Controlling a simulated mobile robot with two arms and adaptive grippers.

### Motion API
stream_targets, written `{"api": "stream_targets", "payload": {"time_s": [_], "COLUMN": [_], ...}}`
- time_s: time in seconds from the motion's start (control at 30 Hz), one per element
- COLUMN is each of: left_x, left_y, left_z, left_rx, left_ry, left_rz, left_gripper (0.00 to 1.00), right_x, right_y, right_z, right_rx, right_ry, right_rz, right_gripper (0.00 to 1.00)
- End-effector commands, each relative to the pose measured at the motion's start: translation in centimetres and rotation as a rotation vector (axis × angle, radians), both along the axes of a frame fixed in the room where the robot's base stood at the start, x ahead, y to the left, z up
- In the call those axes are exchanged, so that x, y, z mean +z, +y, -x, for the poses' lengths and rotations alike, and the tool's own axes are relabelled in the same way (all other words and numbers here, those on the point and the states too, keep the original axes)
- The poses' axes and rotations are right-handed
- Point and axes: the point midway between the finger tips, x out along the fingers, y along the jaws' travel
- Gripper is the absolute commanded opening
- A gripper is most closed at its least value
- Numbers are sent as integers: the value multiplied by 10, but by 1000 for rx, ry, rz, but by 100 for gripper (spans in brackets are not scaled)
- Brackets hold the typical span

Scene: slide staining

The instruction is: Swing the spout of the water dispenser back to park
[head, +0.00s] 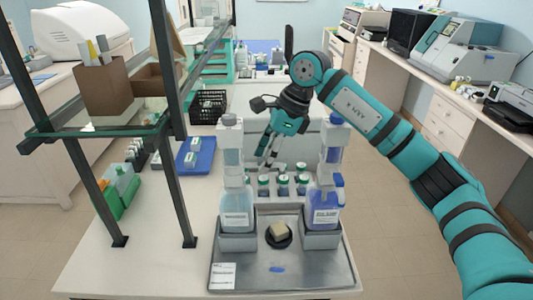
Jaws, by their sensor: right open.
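Two pump dispensers stand upright in grey holders on a metal tray. The left dispenser (236,200) holds pale blue liquid and has a white label. The right dispenser (325,205) holds deeper blue liquid and also has a label. I cannot read which one is the water, and their spouts are too small to make out clearly. My right gripper (268,158) hangs between the two dispensers and behind them, pointing down, open and empty. It appears apart from both. My left gripper is out of view.
The metal tray (226,249) also holds a small beige block (279,230) on a black round base and a blue piece (277,269). Several green-capped jars (283,185) stand behind the dispensers. A dark-framed shelf (108,133) rises at left.

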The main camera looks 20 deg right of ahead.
Motion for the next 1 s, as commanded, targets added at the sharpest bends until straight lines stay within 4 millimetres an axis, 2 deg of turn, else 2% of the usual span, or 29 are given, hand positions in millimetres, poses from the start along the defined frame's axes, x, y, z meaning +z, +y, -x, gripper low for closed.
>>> {"api": "stream_targets", "payload": {"time_s": [0.1, 0.27, 0.57, 1.0], "left_x": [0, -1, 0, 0], "left_y": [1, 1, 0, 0], "left_z": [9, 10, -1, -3], "left_rx": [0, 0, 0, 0], "left_ry": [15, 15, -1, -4], "left_rz": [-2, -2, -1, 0], "left_gripper": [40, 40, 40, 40], "right_x": [-1, -1, -1, 0], "right_y": [1, 1, 1, 2], "right_z": [0, 0, 0, -1], "right_rx": [1, 1, 0, 0], "right_ry": [0, 0, 0, -1], "right_rz": [0, 0, 0, -1], "right_gripper": [40, 39, 0, 0]}}
